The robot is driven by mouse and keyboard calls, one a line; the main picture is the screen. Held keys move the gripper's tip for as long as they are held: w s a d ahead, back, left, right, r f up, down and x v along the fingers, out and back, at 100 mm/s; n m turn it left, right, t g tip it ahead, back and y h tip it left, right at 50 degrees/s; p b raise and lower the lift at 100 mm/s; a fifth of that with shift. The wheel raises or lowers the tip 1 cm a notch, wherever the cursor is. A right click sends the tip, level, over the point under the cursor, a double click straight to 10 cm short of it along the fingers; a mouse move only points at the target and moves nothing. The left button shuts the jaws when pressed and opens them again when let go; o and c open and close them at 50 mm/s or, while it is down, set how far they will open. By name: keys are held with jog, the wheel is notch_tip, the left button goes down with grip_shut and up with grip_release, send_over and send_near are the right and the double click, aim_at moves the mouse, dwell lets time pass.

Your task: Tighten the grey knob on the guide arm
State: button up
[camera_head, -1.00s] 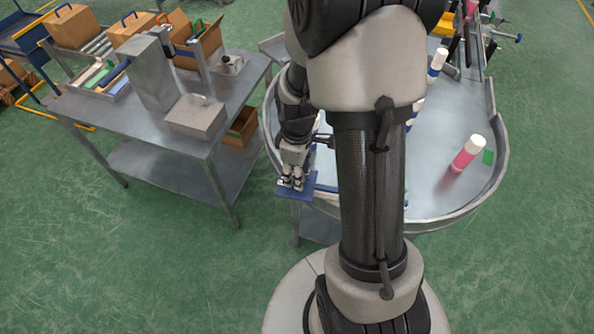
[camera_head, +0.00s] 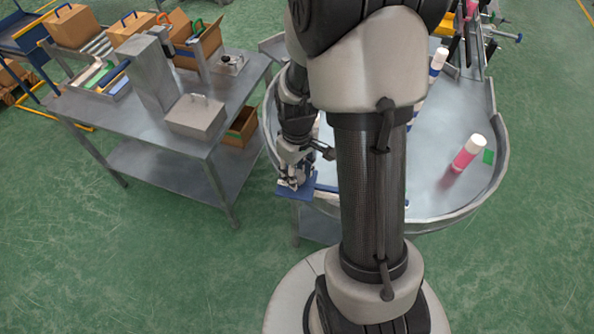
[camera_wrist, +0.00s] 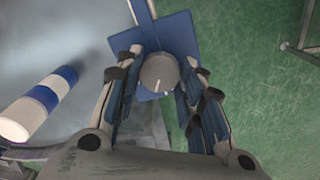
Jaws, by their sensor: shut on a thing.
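The grey knob (camera_wrist: 160,72) is round with a pale line on its face. In the wrist view it sits between the fingertips of my gripper (camera_wrist: 160,80), which is shut on it. The knob is on a blue plate (camera_wrist: 180,32), at the end of the guide arm (camera_wrist: 141,10). In the head view my gripper (camera_head: 294,180) is at the blue plate (camera_head: 296,194), at the left front edge of the round table. The knob is hidden there by my gripper.
The round metal table (camera_head: 440,190) has a raised rim. A blue-and-white can (camera_wrist: 40,102) is left of my gripper. A steel workbench (camera_head: 150,118) stands left.

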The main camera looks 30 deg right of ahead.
jog(key=m, duration=0.6)
jog(key=shift+m, duration=0.3)
jog(key=m, duration=0.6)
jog(key=shift+m, duration=0.4)
jog(key=o, duration=1.1)
jog(key=shift+c, duration=0.2)
jog(key=shift+r, duration=0.1)
notch_tip(320, 180, up, 12)
